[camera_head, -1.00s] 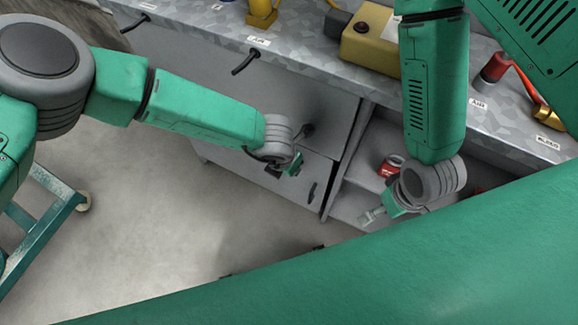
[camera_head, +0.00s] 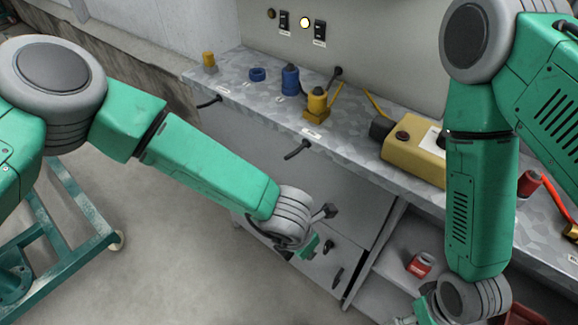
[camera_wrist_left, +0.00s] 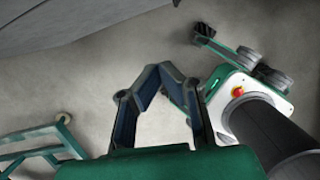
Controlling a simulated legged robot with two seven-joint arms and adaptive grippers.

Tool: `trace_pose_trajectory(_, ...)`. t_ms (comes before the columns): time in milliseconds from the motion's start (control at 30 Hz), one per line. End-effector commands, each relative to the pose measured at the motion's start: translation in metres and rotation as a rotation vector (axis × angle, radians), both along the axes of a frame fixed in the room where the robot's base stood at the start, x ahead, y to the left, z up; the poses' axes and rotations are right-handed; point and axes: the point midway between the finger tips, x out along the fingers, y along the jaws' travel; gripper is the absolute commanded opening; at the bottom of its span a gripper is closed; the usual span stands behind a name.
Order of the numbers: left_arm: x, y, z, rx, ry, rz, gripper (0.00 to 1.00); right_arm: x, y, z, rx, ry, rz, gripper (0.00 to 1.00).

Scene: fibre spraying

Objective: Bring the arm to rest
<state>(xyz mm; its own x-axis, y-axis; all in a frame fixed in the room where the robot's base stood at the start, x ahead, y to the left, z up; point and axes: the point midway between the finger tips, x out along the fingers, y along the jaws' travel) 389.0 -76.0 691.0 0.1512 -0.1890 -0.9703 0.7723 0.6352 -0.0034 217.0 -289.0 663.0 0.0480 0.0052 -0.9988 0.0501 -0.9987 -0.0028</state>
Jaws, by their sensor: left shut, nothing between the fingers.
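My left arm comes in from the left in the head view, and my left gripper (camera_head: 312,248) hangs in front of the grey cabinet (camera_head: 290,175) under the bench. In the left wrist view the fingers (camera_wrist_left: 158,72) come together at their tips, with nothing held and bare floor beyond them. My right arm reaches down at the right of the head view, in front of the bench. My right gripper (camera_head: 418,316) is at the bottom edge, small and partly cut off, so its opening cannot be told.
The bench (camera_head: 350,140) holds a yellow box (camera_head: 415,160), a blue bottle (camera_head: 290,80), a yellow tool (camera_head: 317,103) and a blue ring (camera_head: 258,75). A red can (camera_head: 421,264) stands on an open shelf. A green wheeled frame (camera_head: 75,215) is at left. Open floor lies between.

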Motion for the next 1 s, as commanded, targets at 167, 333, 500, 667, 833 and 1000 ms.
trace_pose_trajectory(167, -0.002, 0.006, -0.004, 0.018, -0.015, -0.043, 0.00, 0.000, 0.001, 0.000, 0.001, 0.000, 0.002, 0.93)
trace_pose_trajectory(333, -0.018, 0.069, -0.033, 0.174, -0.124, -0.442, 0.00, 0.000, 0.001, 0.000, 0.001, 0.000, 0.002, 0.93)
trace_pose_trajectory(500, -0.059, 0.188, -0.056, 0.381, -0.203, -1.182, 0.00, 0.000, 0.000, 0.000, 0.000, -0.001, 0.001, 0.93)
trace_pose_trajectory(667, -0.113, 0.284, -0.048, 0.428, -0.181, -1.795, 0.00, 0.000, 0.000, 0.000, 0.000, 0.000, 0.001, 0.93)
trace_pose_trajectory(833, -0.158, 0.339, -0.030, 0.372, -0.155, -2.173, 0.00, 0.000, 0.001, 0.000, 0.001, 0.000, 0.001, 0.93)
trace_pose_trajectory(1000, -0.174, 0.351, -0.021, 0.339, -0.149, -2.294, 0.00, 0.000, 0.001, 0.000, 0.001, -0.001, 0.002, 0.93)
